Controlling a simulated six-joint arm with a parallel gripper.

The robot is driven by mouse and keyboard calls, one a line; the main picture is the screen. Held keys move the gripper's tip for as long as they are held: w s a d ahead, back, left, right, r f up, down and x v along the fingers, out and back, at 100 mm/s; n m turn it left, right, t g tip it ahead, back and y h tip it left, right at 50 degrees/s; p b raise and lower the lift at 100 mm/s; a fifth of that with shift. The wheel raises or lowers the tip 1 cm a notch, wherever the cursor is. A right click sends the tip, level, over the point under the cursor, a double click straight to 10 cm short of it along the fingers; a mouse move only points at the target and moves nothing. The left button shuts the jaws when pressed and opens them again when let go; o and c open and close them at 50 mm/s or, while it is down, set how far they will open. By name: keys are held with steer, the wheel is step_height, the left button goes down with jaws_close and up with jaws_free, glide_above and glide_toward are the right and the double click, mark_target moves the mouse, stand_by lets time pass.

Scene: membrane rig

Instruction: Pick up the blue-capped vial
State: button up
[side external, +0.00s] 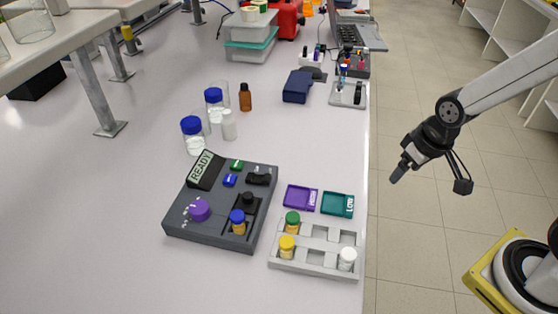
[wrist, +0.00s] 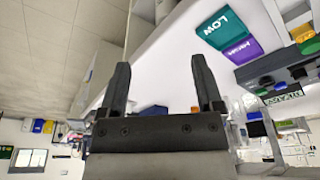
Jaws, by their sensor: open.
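The blue-capped vial (side external: 238,222) has amber contents and stands upright in a slot of the dark grey rig (side external: 205,235) in the side external view. My gripper (side external: 395,175) hangs off the table's right edge, over the floor, well apart from the vial. In the wrist view my gripper (wrist: 160,88) shows two dark fingers spread apart with nothing between them. I cannot make out the blue-capped vial for sure in the wrist view.
A pale rack (side external: 315,267) holds green-capped (side external: 292,223), yellow-capped (side external: 287,247) and white-capped (side external: 347,259) vials. Purple (side external: 300,197) and teal (side external: 337,204) trays lie behind it. Blue-capped bottles (side external: 193,135) stand behind the rig. The table's left front is clear.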

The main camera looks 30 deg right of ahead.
steer(key=m+g+y, duration=0.5)
steer(key=m+y, duration=0.8)
steer(key=m, duration=0.2)
glide_toward(239, 214)
steer(key=a+f, duration=0.1)
steer(key=a, duration=0.1)
steer(key=shift+a+m, duration=0.3)
steer(key=shift+m, duration=0.1)
steer(key=shift+x, duration=1.3)
steer(key=shift+a+f, duration=0.1)
steer(key=shift+s+x, duration=0.2)
steer(key=shift+x, duration=2.2)
